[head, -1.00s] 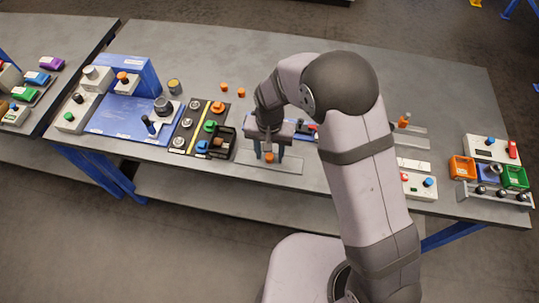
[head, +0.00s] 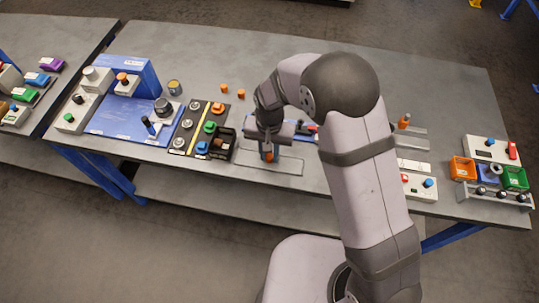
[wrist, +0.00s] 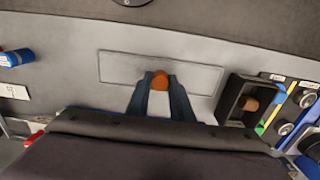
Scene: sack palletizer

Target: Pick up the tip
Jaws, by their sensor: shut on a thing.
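The tip is a small orange round piece (head: 269,156), low over a flat grey plate on the bench. It also shows in the wrist view (wrist: 160,81), where its top sits between the two fingertips. My gripper (head: 267,155) points down at the plate and is shut on the orange tip (wrist: 160,88). Whether the tip still touches the plate is hard to tell.
The grey plate (head: 285,168) lies near the bench's front edge. A dark bin (head: 219,145) holding a brown piece stands left of it. Two loose orange pieces (head: 224,88) lie farther back. Orange, blue and green bins (head: 462,168) stand at the right.

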